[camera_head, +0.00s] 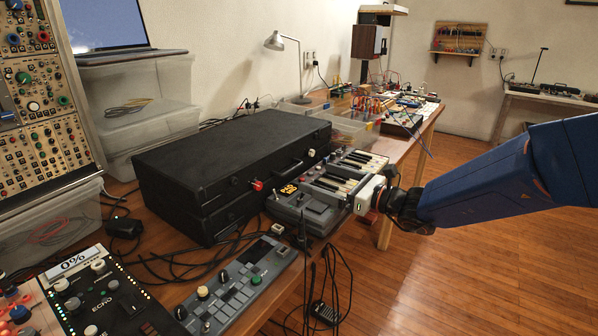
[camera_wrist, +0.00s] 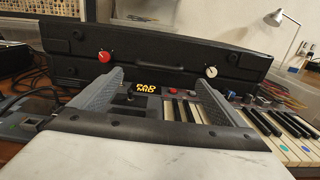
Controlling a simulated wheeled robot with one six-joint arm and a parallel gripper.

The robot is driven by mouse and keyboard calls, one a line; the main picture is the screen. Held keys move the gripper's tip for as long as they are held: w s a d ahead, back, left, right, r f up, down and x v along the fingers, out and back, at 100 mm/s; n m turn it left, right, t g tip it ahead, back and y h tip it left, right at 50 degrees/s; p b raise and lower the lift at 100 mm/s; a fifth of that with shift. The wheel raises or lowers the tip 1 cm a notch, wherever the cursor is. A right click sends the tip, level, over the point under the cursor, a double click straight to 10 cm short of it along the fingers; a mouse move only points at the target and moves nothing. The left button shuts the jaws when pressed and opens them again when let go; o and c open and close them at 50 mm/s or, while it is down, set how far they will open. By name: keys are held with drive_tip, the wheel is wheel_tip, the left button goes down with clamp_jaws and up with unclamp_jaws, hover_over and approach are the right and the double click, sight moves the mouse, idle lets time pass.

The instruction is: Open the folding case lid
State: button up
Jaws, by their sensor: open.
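The black folding case (camera_head: 225,150) lies flat on the table with its lid down, a seam running along its front side. In the wrist view the case (camera_wrist: 160,50) spans the background beyond my fingers. A red knob (camera_head: 257,186) and a white knob (camera_head: 311,153) sit on its front, with a dark handle (camera_head: 295,168) between them. The red knob (camera_wrist: 104,56) and white knob (camera_wrist: 211,72) also show in the wrist view. My gripper (camera_wrist: 157,74) is open and empty, in front of the case and apart from it, near the small keyboard.
A keyboard synth (camera_head: 335,185) stands close before the case. A grey button controller (camera_head: 240,285) and cables lie at the front left. Clear plastic boxes (camera_head: 140,105) with a laptop on top stand behind the case. Open floor (camera_head: 480,260) is at the right.

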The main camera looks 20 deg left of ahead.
sight(295, 169)
drive_tip(key=x, duration=0.8)
drive_tip(key=shift+a, duration=0.1)
